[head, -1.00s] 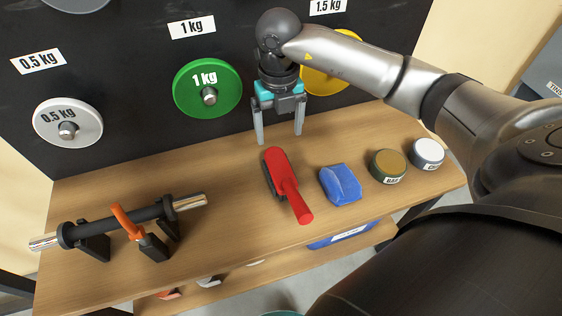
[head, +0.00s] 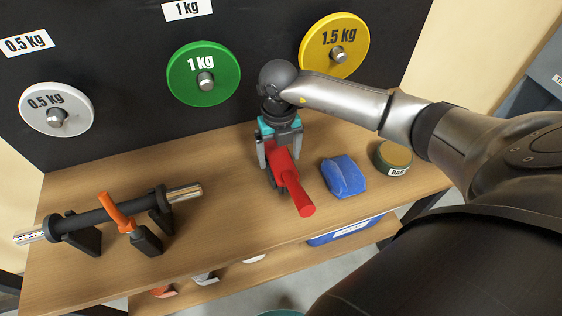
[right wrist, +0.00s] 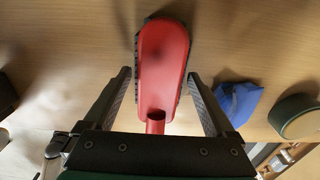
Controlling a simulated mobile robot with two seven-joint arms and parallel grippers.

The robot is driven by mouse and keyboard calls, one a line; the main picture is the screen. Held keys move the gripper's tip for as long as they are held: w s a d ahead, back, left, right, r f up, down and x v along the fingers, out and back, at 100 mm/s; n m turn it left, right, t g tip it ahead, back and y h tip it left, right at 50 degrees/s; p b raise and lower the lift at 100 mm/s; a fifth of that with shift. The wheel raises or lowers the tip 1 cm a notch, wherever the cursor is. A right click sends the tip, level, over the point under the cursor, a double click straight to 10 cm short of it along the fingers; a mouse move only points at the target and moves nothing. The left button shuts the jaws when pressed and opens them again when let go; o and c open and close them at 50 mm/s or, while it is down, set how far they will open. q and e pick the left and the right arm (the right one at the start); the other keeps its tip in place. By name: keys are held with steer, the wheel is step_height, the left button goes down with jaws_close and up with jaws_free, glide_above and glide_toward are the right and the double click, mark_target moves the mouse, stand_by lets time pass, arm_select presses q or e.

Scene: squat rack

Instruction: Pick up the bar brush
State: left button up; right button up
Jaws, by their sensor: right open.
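The red bar brush (head: 290,185) lies on the wooden bench top, its handle toward the front edge; dark bristles show along its side. In the right wrist view the brush (right wrist: 162,65) extends between and beyond my fingers. My right gripper (head: 280,162) is open over the brush, one finger on each side, with a visible gap to each in the right wrist view (right wrist: 159,76). In the head view the gripper hides part of the brush's far end. My left gripper is not in view.
A blue cloth (head: 343,176) and an olive-topped tin (head: 393,157) sit to the right. A short bar on black stands (head: 110,215) with an orange-handled tool (head: 116,211) is at left. The black panel (head: 130,105) with weight plates rises behind. Open bench lies left of the brush.

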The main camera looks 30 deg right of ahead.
steer(key=shift+f+b, duration=0.3)
steer(key=shift+f, duration=0.85)
steer(key=shift+c, duration=0.2)
jaws_close()
